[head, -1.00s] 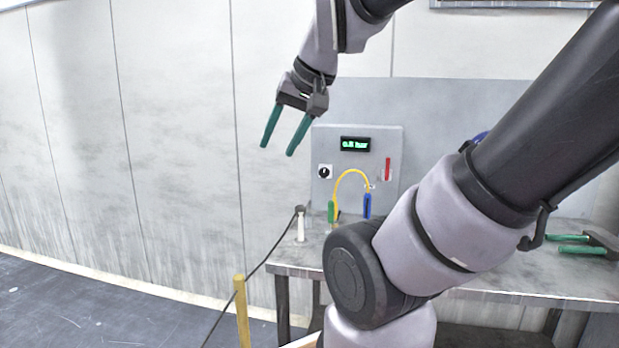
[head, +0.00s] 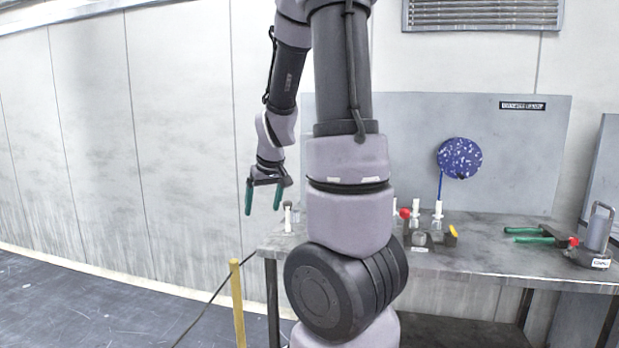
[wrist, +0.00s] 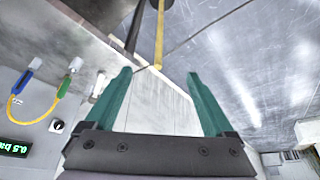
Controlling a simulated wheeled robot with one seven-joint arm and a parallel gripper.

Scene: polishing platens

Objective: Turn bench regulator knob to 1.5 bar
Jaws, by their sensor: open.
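The bench regulator knob (wrist: 57,126) is a small round black knob on a pale square plate, at the lower left of the wrist view. Beside it on the same grey panel, a green-lit display (wrist: 14,147) appears upside down and seems to read 0.5 bar, cut by the frame edge. In the head view my arm hides the knob and display. My gripper (head: 263,210) hangs fingers down at the left end of the bench, with its green fingers apart and nothing between them. In the wrist view my gripper (wrist: 159,75) is clear of the knob.
A yellow hose (wrist: 17,108) loops between blue and green fittings near the knob. A small white cylinder (head: 288,215) stands on the bench (head: 480,262) near my gripper. A yellow post (head: 237,300) stands in front. Green-handled pliers (head: 535,236) lie at right.

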